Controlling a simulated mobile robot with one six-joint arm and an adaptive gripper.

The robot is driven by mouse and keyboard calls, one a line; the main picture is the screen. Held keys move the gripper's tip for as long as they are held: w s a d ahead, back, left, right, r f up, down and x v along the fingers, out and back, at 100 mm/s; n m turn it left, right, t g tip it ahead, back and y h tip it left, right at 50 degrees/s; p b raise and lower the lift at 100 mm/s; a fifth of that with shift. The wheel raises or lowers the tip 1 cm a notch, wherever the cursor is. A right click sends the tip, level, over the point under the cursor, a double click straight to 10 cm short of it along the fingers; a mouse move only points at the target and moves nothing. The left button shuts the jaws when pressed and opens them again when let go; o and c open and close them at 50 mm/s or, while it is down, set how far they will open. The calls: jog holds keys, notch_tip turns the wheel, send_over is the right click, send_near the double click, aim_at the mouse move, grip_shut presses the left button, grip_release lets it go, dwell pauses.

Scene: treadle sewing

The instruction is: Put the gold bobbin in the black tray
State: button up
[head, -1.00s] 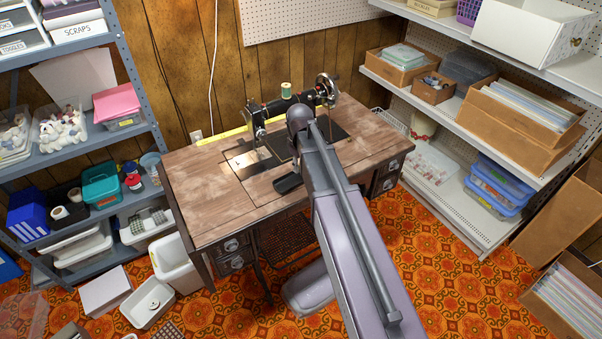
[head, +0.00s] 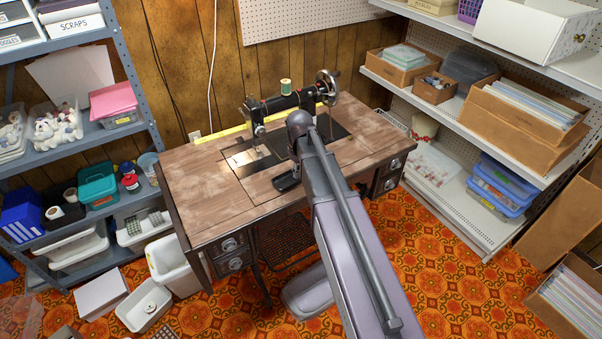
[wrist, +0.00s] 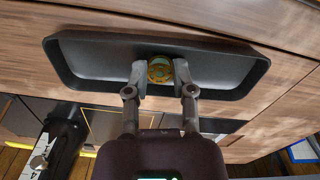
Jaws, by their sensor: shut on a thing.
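The gold bobbin (wrist: 159,70) shows in the wrist view between the two fingertips of my gripper (wrist: 161,76), which is shut on it. The bobbin has a greenish face with gold around it. The long black tray (wrist: 95,62) lies on the wooden tabletop, and the bobbin appears over its inside, near the middle of its length. I cannot tell whether the bobbin touches the tray floor. In the head view, part of the black tray (head: 286,183) shows near the table's front edge. My arm hides the gripper and the bobbin there.
The black sewing machine (head: 285,104) stands on the wooden table (head: 205,190) behind the tray, with a green spool (head: 286,87) on top. The table's left side is clear. Shelves stand on the left and right. A white bin (head: 172,268) stands on the floor beside the table.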

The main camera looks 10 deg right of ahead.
jog(key=o, duration=0.7)
jog(key=shift+r, duration=0.2)
notch_tip(320, 180, up, 12)
jog(key=p, duration=1.2)
jog(key=shift+f, duration=0.15)
dwell(0.5)
jog(key=s+m, duration=0.2)
jog(key=s, duration=0.3)
jog(key=s+m, duration=0.2)
jog(key=s, duration=0.3)
jog(key=s+m, duration=0.2)
jog(key=s, duration=0.4)
jog(key=shift+s+a, duration=0.1)
jog(key=shift+a, duration=0.1)
